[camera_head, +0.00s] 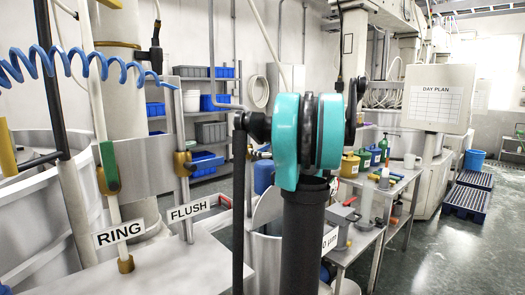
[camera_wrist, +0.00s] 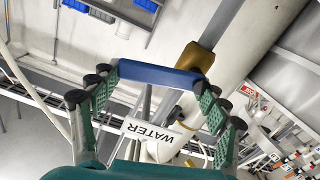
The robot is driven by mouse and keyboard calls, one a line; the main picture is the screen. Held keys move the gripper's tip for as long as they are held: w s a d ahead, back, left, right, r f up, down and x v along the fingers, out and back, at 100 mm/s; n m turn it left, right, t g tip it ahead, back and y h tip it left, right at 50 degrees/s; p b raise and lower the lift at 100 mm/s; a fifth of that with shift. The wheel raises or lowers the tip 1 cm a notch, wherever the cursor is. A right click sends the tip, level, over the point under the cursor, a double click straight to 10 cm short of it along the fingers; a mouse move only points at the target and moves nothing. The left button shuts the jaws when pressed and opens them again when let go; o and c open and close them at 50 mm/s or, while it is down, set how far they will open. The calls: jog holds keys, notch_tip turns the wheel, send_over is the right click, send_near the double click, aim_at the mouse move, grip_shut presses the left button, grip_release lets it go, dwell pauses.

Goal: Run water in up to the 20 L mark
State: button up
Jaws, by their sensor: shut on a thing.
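In the wrist view, my gripper (camera_wrist: 158,80) has its green, dark-tipped fingers at the two ends of a blue valve handle (camera_wrist: 150,74) and is shut on it. The handle sits beside a brass valve body (camera_wrist: 194,58) on a grey pipe. A white WATER label (camera_wrist: 152,131), turned upside down, shows between the fingers. In the head view my arm stands in the middle; I cannot make out my gripper or the blue handle there. No 20 L mark or water level can be made out in either view.
At left in the head view stand a green-handled valve (camera_head: 109,167) by a RING label (camera_head: 118,234) and a brass valve (camera_head: 184,164) by a FLUSH label (camera_head: 190,209). A coiled blue hose (camera_head: 90,67) hangs above. A bench (camera_head: 372,226) with bottles is right of my arm; open floor lies beyond.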

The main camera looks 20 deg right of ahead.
jog(key=shift+a+r+n, duration=0.1)
jog(key=shift+r+n, duration=0.1)
jog(key=shift+n, duration=0.4)
jog(key=o, duration=1.7)
jog(key=shift+s, duration=0.1)
jog(key=v, duration=1.2)
